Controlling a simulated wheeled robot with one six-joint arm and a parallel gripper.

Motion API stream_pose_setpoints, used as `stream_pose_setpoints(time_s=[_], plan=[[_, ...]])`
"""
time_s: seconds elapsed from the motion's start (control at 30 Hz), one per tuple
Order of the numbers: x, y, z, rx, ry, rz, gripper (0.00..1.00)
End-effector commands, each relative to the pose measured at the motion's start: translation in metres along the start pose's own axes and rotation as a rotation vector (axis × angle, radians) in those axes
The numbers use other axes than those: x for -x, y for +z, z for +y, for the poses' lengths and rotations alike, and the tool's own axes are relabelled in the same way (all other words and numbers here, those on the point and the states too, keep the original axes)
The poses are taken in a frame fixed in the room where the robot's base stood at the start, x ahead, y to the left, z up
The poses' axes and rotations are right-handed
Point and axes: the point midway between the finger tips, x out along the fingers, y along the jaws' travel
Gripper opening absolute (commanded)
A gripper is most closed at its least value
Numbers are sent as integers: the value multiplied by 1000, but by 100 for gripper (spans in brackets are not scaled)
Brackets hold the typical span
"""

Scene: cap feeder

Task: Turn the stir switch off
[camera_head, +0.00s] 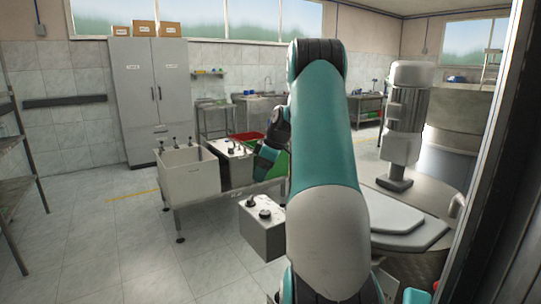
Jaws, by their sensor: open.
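A grey control box (262,235) stands in the middle of the view, just left of my arm's big teal link. Its top carries small dark knobs or switches (264,213). They are too small to read, so I cannot tell which is the stir switch or how it is set. My arm rises in front of the camera and bends down beyond, with its teal and black wrist (267,157) above and behind the box. My gripper's fingers cannot be made out. The wrist looks apart from the box.
A low metal stand holds a white bin (188,176) and a grey unit with dark fittings (232,162); red and green crates are behind. A large round steel machine with a motor column (404,115) is at right. A dark post edges the far right. Floor at left is clear.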

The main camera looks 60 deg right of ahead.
Motion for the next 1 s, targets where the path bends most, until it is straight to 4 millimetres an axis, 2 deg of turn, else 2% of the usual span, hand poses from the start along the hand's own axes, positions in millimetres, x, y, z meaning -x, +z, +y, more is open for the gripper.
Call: stream_pose_setpoints(time_s=[0.1,0.33,0.5,1.0], plan=[[30,0,1,0,5,1,68],[66,0,1,0,2,0,68],[75,0,0,-1,1,-1,68],[75,0,0,-1,0,-1,68]])
